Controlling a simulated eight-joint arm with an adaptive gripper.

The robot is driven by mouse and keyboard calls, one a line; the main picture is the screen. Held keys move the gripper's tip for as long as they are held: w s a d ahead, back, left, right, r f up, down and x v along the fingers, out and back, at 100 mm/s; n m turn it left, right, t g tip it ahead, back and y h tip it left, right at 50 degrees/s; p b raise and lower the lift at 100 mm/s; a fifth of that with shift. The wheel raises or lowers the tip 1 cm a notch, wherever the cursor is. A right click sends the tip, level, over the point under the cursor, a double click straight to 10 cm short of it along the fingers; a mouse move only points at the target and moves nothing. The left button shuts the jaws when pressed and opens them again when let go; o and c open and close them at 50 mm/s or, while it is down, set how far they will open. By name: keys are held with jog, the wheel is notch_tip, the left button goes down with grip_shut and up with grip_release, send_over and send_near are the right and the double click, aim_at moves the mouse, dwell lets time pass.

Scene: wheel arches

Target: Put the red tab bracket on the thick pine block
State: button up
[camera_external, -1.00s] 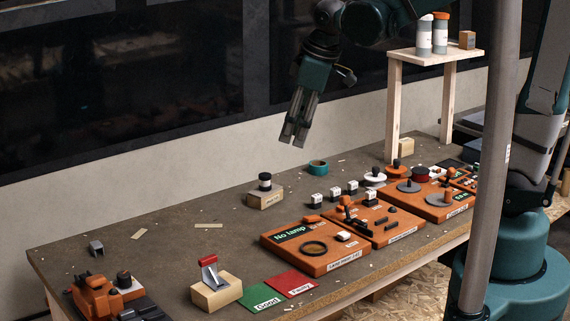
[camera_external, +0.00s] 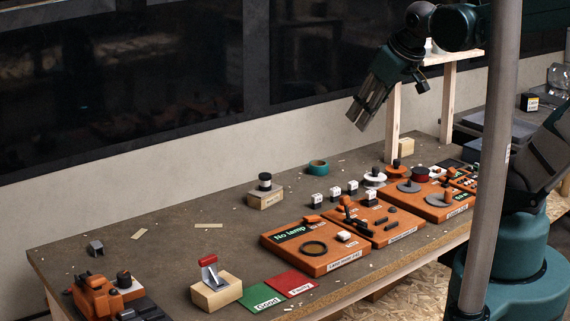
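The red tab bracket (camera_external: 210,271) is a bent grey metal piece with a red top tab. It stands tilted on a light pine block (camera_external: 216,294) at the front left of the bench, which I take for the thick one. My gripper (camera_external: 358,118) is high above the back of the bench, far up and to the right of the bracket, touching nothing. Nothing shows between its fingers. They look close together at this angle, and I cannot tell how far apart they are.
A green card (camera_external: 261,297) and a red card (camera_external: 289,283) lie right of the block. Orange fixture boards (camera_external: 315,262) line the front right. Another pine block (camera_external: 265,199) carries a black-and-white part. A teal tape roll (camera_external: 318,167) lies behind. The left-middle bench is mostly clear.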

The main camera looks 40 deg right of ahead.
jog(key=shift+s+d+m+t, duration=0.4)
jog(key=shift+s+d+m, duration=0.5)
jog(key=shift+s+d, duration=0.45)
jog(key=shift+f, duration=0.1)
notch_tip(320, 180, down, 10)
jog(key=b, duration=1)
